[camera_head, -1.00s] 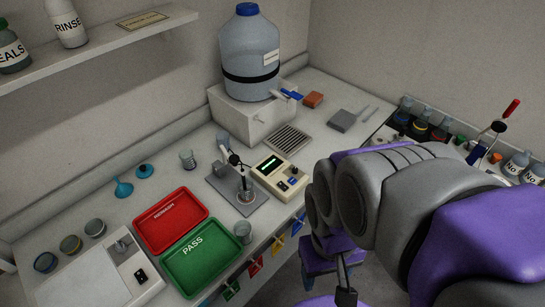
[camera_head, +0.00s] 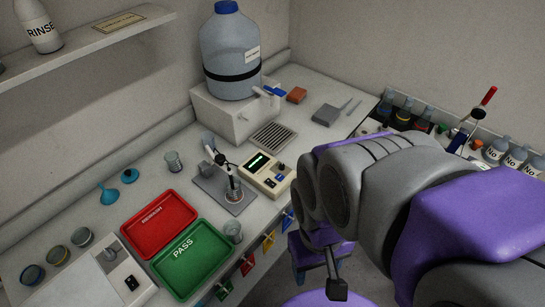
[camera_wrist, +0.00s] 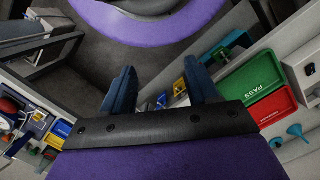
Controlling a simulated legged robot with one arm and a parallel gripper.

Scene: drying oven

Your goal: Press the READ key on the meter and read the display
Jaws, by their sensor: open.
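The meter (camera_head: 279,187) is a cream box on the bench, with a lit green display (camera_head: 259,161) and a few small dark and blue keys on its front. The key labels and the display's reading are too small to make out. A probe stand (camera_head: 211,188) with a small beaker at the probe's tip is just left of the meter. My gripper (camera_wrist: 160,75) is open and empty in the wrist view, its two dark blue fingers apart over the floor. It is away from the meter, which I cannot make out in the wrist view.
A red tray (camera_head: 140,240) and a green PASS tray (camera_head: 176,279) lie left of the probe stand. A large water bottle (camera_head: 229,45) stands behind, with a drain grille (camera_head: 273,137) in front. Coloured tags hang along the bench's front edge. My arm covers the right foreground.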

